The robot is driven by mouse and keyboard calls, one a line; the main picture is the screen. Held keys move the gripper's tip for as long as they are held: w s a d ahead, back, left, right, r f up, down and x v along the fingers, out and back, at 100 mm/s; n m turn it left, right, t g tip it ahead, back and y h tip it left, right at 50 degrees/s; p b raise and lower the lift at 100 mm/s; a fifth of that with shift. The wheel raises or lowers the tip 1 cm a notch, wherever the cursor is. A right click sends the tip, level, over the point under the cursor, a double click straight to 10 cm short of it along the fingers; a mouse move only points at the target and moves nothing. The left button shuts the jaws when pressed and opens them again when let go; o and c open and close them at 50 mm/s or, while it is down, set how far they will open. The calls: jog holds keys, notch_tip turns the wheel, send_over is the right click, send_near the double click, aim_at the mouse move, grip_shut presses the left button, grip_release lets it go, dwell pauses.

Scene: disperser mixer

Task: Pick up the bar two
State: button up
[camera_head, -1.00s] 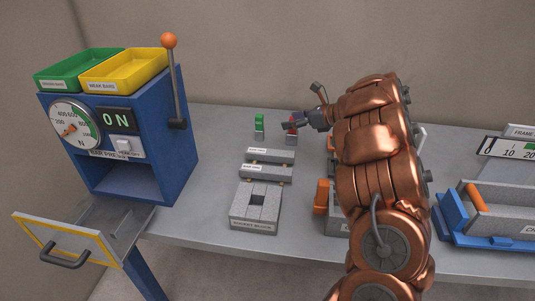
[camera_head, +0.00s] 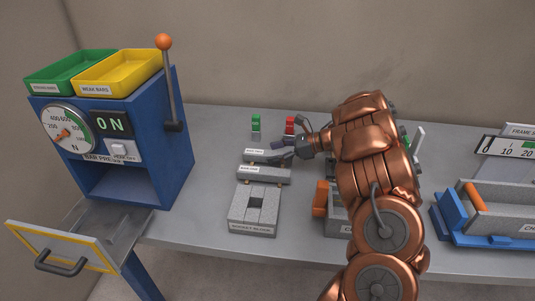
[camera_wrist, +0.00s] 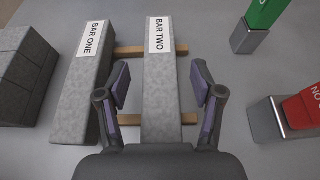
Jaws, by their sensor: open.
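Bar two (camera_wrist: 160,90), a grey stone-like bar with a white label, lies across two wooden strips (camera_wrist: 186,118). In the head view it is the farther bar (camera_head: 256,154), partly hidden by my gripper (camera_head: 284,157). In the wrist view my gripper (camera_wrist: 161,85) is open, its purple-padded fingers on either side of bar two. Gaps show beside the bar; how high the fingertips are above it I cannot tell. Bar one (camera_wrist: 82,100) lies parallel on the left, close to the left finger; it is the nearer bar in the head view (camera_head: 264,175).
Green (camera_head: 256,125) and red (camera_head: 290,124) pieces on metal bases stand behind the bars. Grey blocks (camera_head: 254,222) sit in front. The blue bar press (camera_head: 176,150), with its front drawer open, stands left. A blue-framed fixture (camera_head: 455,225) is at right.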

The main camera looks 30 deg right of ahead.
jog(key=shift+x, duration=1.05)
jog(key=shift+c, duration=0.3)
grip_shut()
